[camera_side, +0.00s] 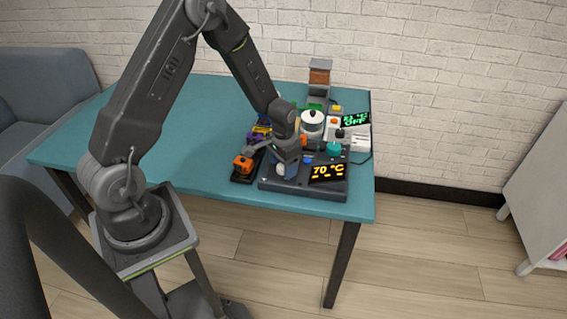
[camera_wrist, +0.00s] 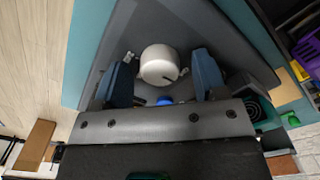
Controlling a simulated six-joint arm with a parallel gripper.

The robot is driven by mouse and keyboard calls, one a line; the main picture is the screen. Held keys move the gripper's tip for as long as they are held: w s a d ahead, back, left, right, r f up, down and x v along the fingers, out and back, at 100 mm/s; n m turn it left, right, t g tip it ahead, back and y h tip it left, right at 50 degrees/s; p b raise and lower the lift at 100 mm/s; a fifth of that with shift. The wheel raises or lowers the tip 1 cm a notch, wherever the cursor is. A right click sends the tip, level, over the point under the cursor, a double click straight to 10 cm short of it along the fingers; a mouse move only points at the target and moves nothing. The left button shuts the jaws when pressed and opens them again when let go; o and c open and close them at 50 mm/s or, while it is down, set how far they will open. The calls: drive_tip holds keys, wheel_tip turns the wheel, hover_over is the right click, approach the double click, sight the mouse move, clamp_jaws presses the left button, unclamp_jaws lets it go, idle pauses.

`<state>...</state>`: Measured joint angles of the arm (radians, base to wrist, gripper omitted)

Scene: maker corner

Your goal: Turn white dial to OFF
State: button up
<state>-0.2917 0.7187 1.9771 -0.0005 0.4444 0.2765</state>
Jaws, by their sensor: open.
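The white dial (camera_wrist: 159,62) is round with a short dark mark near its edge. It stands on a dark grey panel (camera_wrist: 185,25). In the wrist view my gripper (camera_wrist: 164,70) is open, with one blue-grey finger on each side of the dial and small gaps showing between. I cannot tell whether the fingers touch it. The box's display (camera_side: 327,172) reads 70 °C in orange, with dashes below.
A blue button (camera_wrist: 164,100) sits close to the dial. A teal knob (camera_side: 333,149) is at the box's back right. An orange part (camera_side: 243,163) on a black base stands left of the box. A white pot (camera_side: 312,120) and other devices stand behind. The table's left (camera_side: 190,140) is clear.

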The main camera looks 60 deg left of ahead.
drive_tip(key=shift+r, duration=0.1)
wheel_tip(320, 180, up, 14)
drive_tip(key=shift+f, duration=0.2)
idle(0.3)
drive_tip(key=s+d+r+t, duration=0.3)
drive_tip(key=s+d+r, duration=0.35)
drive_tip(key=r, duration=0.45)
drive_tip(key=s+d+r+t, duration=0.1)
drive_tip(key=s+d+r, duration=0.1)
drive_tip(key=s, duration=0.4)
drive_tip(key=s+d+r+t, duration=0.1)
drive_tip(key=s+d+r, duration=0.2)
drive_tip(key=s, duration=0.3)
drive_tip(key=shift+s+t, duration=0.2)
drive_tip(key=shift+t, duration=0.1)
